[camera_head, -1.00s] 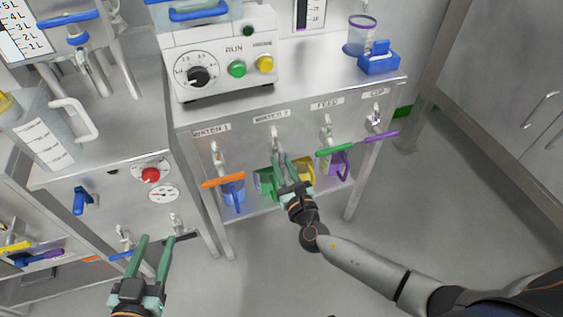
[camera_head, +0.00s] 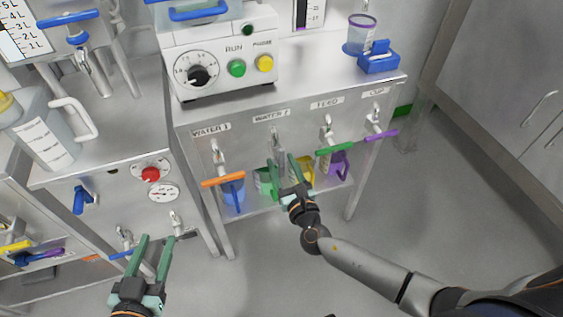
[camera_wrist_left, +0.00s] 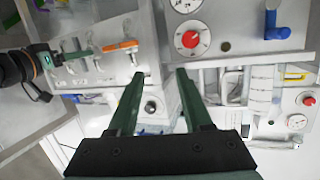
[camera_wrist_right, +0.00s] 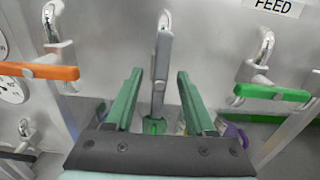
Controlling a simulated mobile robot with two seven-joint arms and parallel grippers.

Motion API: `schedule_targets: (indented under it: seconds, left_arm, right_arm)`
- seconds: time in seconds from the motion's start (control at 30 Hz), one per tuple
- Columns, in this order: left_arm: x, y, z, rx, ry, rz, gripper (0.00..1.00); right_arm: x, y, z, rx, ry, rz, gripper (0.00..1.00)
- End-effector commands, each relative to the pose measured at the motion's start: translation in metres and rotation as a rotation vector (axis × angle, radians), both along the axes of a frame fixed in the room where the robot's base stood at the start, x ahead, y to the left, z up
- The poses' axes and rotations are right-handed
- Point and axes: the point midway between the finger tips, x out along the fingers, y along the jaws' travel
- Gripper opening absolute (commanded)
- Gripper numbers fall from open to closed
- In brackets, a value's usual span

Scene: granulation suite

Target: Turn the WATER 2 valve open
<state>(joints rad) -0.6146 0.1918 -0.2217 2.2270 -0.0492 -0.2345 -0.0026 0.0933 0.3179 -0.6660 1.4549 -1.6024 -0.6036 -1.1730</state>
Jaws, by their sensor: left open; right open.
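The WATER 2 valve is a metal tap with a grey handle (camera_head: 276,142) on the steel cabinet front. In the right wrist view its handle (camera_wrist_right: 161,62) hangs straight down, in line between my fingers. My right gripper (camera_head: 284,160) is open. Its fingertips are on either side of the handle's lower part, with gaps visible on both sides in the right wrist view. My left gripper (camera_head: 155,240) is open and empty, low in front of the left cabinet, away from this valve.
The WATER 1 valve has an orange handle (camera_head: 223,179) lying crosswise. The FEED valve's green handle (camera_head: 336,148) and the CIP valve's purple handle (camera_head: 381,136) are also crosswise. Coloured jugs stand on the shelf below. Open floor (camera_head: 430,215) lies to the right.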

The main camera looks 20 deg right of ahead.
Motion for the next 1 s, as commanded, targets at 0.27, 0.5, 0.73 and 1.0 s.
schedule_targets:
  seconds: [0.27, 0.5, 0.73, 1.0]
  left_arm:
    - [-0.019, -0.001, -0.045, -0.001, 0.191, 0.013, 0.50]
    - [-0.028, -0.001, -0.062, 0.001, 0.265, 0.017, 0.50]
    - [-0.030, 0.000, -0.068, 0.002, 0.288, 0.018, 0.50]
    - [-0.030, 0.000, -0.068, 0.002, 0.289, 0.018, 0.50]
  right_arm:
    - [-0.057, -0.002, -0.001, 0.000, 0.006, 0.003, 0.55]
    - [-0.102, -0.003, -0.001, -0.001, 0.004, 0.002, 0.55]
    - [-0.118, -0.004, 0.000, 0.000, 0.001, 0.001, 0.55]
    - [-0.118, -0.004, 0.000, 0.000, 0.001, 0.001, 0.55]
